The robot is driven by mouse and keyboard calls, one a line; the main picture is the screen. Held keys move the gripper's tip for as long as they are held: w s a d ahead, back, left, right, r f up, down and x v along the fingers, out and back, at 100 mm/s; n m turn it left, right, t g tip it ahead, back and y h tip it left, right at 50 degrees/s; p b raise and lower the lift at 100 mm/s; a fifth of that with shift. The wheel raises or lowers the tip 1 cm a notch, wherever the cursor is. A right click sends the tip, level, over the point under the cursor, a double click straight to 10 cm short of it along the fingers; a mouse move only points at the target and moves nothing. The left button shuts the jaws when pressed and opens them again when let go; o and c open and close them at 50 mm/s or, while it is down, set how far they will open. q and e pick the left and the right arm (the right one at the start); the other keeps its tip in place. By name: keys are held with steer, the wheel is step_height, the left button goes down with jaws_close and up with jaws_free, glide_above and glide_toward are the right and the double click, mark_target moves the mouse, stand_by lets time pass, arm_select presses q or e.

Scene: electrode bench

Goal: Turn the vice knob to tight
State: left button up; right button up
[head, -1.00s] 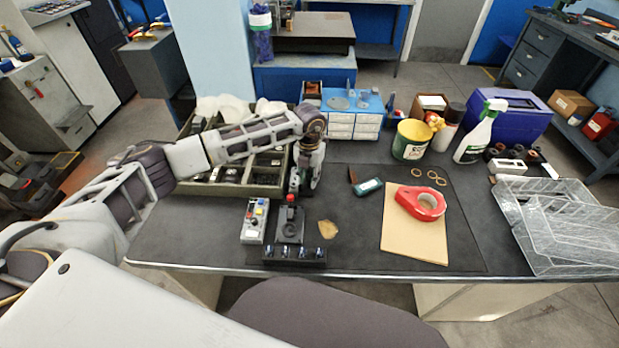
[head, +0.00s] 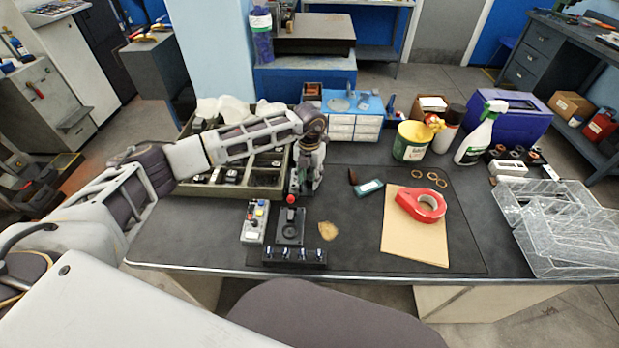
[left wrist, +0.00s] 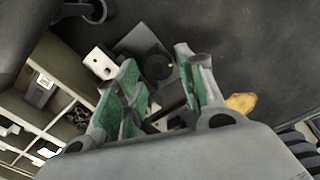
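A dark square base with a round disc (head: 290,228), which I take for the vice, stands near the front of the mat. A red-topped piece (head: 291,199) shows at its far end, close to my left gripper (head: 302,190). In the left wrist view the dark base (left wrist: 157,66) lies beyond the fingertips. My left gripper (left wrist: 158,62) points down over that area, its two green-padded fingers apart. The gap holds nothing clearly gripped. The knob's setting is too small to read. My right gripper is out of view.
A grey button box (head: 254,224) stands left of the base, and a black strip with several knobs (head: 294,256) in front. A tan scrap (head: 327,231) lies to the right. A compartment tray (head: 240,188) is behind.

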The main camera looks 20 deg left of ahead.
mark_target(309, 180)
arm_select(q)
step_height(309, 180, up, 12)
steer(key=shift+f, duration=0.2)
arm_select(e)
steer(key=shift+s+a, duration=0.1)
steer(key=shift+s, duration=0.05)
arm_select(q)
steer(key=shift+a, duration=0.1)
stand_by(0.5)
